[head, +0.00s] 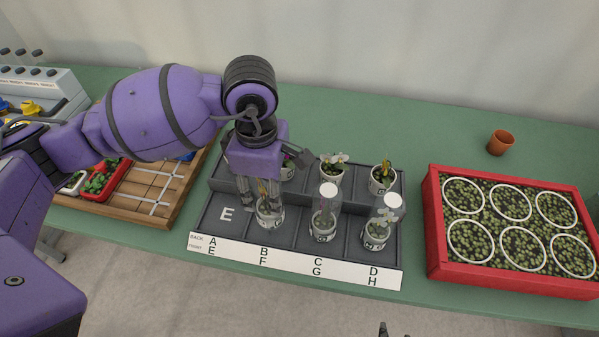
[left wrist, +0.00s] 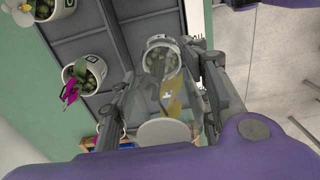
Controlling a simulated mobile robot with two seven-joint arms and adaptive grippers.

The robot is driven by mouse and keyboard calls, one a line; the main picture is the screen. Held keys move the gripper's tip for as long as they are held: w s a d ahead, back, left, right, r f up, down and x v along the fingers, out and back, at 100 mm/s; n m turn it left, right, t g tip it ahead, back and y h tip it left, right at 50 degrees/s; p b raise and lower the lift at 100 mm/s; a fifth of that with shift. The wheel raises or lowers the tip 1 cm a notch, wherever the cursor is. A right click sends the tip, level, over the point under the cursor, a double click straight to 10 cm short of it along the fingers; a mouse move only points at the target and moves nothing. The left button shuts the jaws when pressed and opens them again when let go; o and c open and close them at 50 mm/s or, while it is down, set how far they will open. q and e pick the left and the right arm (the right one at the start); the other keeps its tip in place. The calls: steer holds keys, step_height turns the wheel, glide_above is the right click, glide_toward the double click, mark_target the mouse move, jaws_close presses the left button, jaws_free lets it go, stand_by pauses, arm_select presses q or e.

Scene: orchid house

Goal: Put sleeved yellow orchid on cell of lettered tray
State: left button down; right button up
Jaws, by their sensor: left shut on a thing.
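The lettered tray (head: 229,233) is dark grey, with a white strip along its front marked A to D for the back row and E to H for the front. My left gripper (head: 268,187) points down over cell F, shut on the sleeved yellow orchid (head: 269,213), a white pot in a clear sleeve. In the left wrist view its pot (left wrist: 160,60) and yellow bloom (left wrist: 173,97) show between the fingers. I cannot tell whether the pot touches the cell floor. Cell E is empty; cell A is mostly hidden by my left arm. My right gripper (head: 383,329) barely shows at the bottom edge.
Sleeved orchids stand in G (head: 323,222) and H (head: 378,229). Unsleeved pots stand behind in C (head: 331,174) and D (head: 382,182), and one partly hidden in B. A red planter (head: 433,240) stands right, a wooden tray (head: 152,207) left. A terracotta pot (head: 500,143) stands behind.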

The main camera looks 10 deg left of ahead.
arm_select(q)
steer(key=shift+w+f, duration=0.35)
steer(key=shift+f, duration=0.1)
steer(key=f, duration=0.3)
steer(key=shift+w+f, duration=0.25)
steer(key=shift+f, duration=0.1)
arm_select(e)
steer(key=shift+s+f, duration=0.2)
steer(key=shift+s, duration=0.15)
arm_select(q)
steer(key=shift+f, duration=0.2)
steer(key=c, duration=1)
jaws_free()
steer(key=shift+r, duration=0.1)
arm_select(e)
steer(key=shift+a, duration=0.1)
steer(key=shift+w, duration=0.1)
